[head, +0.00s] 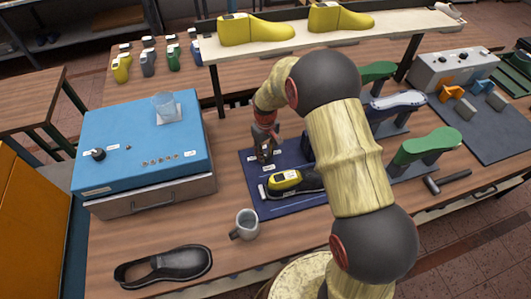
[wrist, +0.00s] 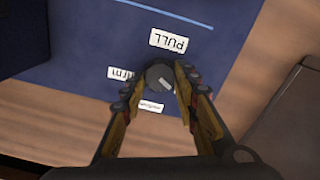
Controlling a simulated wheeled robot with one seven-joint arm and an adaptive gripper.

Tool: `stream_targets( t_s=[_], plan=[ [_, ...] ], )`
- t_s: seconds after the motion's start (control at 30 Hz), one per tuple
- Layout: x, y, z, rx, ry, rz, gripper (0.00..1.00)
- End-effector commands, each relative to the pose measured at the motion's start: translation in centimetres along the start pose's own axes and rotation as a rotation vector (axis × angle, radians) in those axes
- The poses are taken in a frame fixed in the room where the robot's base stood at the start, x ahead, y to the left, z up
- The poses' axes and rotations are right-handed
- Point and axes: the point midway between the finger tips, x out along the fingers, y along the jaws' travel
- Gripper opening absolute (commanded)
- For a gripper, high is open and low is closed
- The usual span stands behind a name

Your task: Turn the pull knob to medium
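The pull knob (wrist: 160,77) is a small dark round knob with a pale pointer mark, on a dark blue panel (wrist: 60,50). In the wrist view the pointer slants toward the lower right. A PULL label (wrist: 168,41) reads upside down above the knob. A label ending in "irm" (wrist: 121,73) lies to its left, and a small label (wrist: 151,106) below it is too small to read. My gripper (wrist: 158,80) is open around the knob, the right finger close beside it and a gap at the left. In the head view my gripper (head: 265,147) hides the knob.
A blue box (head: 140,140) with a drawer stands left of the panel. A grey mug (head: 245,224) and a black shoe (head: 163,266) are nearer the front edge.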

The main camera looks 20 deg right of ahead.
Motion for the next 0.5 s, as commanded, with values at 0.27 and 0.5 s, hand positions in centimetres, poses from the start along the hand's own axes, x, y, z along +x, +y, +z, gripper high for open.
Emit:
stream_targets(
  t_s=[0.27, 0.5],
  plan=[
    [0.00, 0.01, 0.00, 0.000, 0.000, 0.000, 0.12],
    [0.00, 0.01, 0.01, 0.002, 0.000, 0.000, 0.05]
  ],
)
